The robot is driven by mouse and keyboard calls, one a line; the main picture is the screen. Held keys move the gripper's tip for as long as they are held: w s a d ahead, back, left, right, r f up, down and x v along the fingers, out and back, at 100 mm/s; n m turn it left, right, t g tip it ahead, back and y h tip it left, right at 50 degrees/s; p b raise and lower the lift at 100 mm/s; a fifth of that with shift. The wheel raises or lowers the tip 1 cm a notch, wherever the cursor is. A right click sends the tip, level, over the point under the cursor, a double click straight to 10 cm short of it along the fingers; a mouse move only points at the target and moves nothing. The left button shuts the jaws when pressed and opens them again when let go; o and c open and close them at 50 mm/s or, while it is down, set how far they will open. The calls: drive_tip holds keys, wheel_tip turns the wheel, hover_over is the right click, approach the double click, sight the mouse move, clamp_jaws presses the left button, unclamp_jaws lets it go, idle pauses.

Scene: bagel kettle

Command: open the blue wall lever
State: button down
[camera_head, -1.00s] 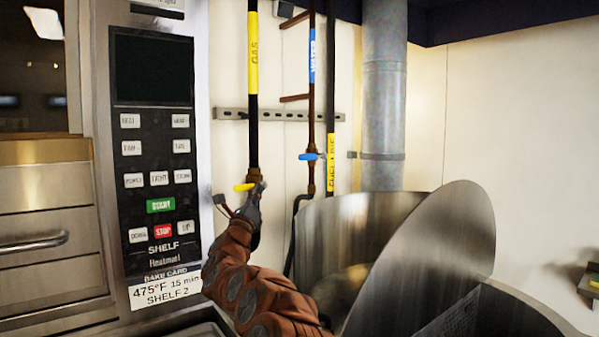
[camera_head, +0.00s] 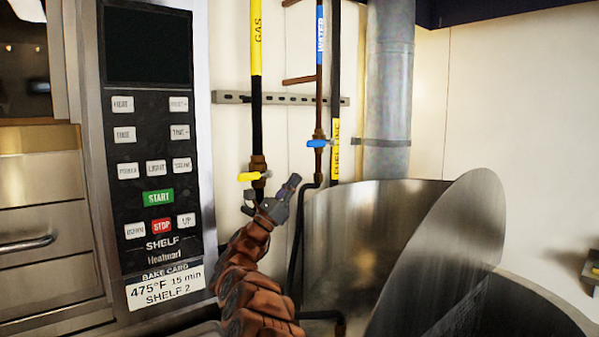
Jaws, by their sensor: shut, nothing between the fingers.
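The blue wall lever (camera_head: 317,143) sits on the thin brown water pipe (camera_head: 319,100), below its blue WATER label. It points left, across the pipe. My gripper (camera_head: 293,182) is shut and empty, below and a little left of the blue lever, apart from it in the picture. The yellow lever (camera_head: 249,176) on the gas pipe (camera_head: 256,110) lies just left of my gripper and also points left across its pipe.
A steel kettle (camera_head: 350,215) with a raised lid (camera_head: 450,250) stands at the lower right. A grey duct (camera_head: 388,90) and a fuel line pipe (camera_head: 335,110) run behind. An oven control panel (camera_head: 150,140) is at the left. A metal rail (camera_head: 285,98) crosses the pipes.

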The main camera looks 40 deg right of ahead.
drive_tip(key=p, duration=0.4)
approach(322, 143)
drive_tip(key=x, duration=0.4)
drive_tip(key=shift+w+d+r, duration=0.1)
drive_tip(key=shift+w+d, duration=0.1)
drive_tip(key=shift+a+b, duration=0.1)
drive_tip(key=shift+b, duration=0.3)
